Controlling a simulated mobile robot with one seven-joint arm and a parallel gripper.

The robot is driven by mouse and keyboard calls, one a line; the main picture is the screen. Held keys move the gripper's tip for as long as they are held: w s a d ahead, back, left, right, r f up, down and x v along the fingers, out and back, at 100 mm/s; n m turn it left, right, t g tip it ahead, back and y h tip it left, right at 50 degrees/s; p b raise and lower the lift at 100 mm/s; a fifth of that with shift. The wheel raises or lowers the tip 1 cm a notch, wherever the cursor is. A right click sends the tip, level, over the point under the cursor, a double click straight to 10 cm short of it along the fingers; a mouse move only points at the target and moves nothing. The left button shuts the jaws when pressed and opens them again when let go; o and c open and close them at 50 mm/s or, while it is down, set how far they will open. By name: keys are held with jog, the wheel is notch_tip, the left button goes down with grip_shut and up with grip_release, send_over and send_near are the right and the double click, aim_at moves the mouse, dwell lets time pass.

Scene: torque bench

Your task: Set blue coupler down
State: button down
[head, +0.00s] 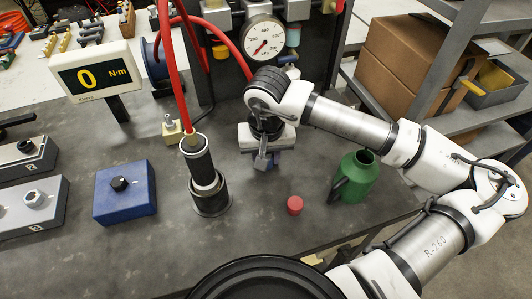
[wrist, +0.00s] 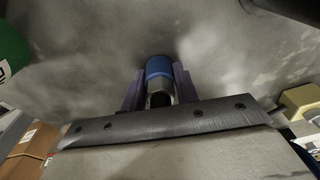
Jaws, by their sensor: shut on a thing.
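The blue coupler (wrist: 159,67) shows in the wrist view between the two purple fingers of my gripper (wrist: 158,78). It has a blue band, with a pale metal part and a dark opening nearer the camera. The fingers are closed on its sides. In the head view my gripper (head: 264,160) points down over the grey bench (head: 255,225), right of the black tool with the red hose. There the coupler is mostly hidden by the gripper. I cannot tell whether its underside touches the bench.
A black cylindrical tool (head: 207,190) stands left of my gripper. A red cap (head: 295,205) and a green bottle (head: 357,177) are to the right. A blue block with a bolt (head: 125,190) lies farther left. A pressure gauge (head: 263,38) is behind.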

jog(key=shift+f+b, duration=0.2)
jog(key=shift+b, duration=0.2)
jog(key=c, duration=1.1)
grip_release()
jog(key=shift+o, duration=0.2)
jog(key=shift+r, duration=0.1)
jog(key=shift+r+p, duration=0.1)
jog(key=shift+p, duration=0.2)
jog(key=shift+r+p, duration=0.2)
jog(key=shift+p, duration=0.1)
notch_tip(320, 180, up, 12)
jog(key=s+b, duration=0.1)
jog(key=b, duration=0.1)
jog(key=shift+s+f, duration=0.2)
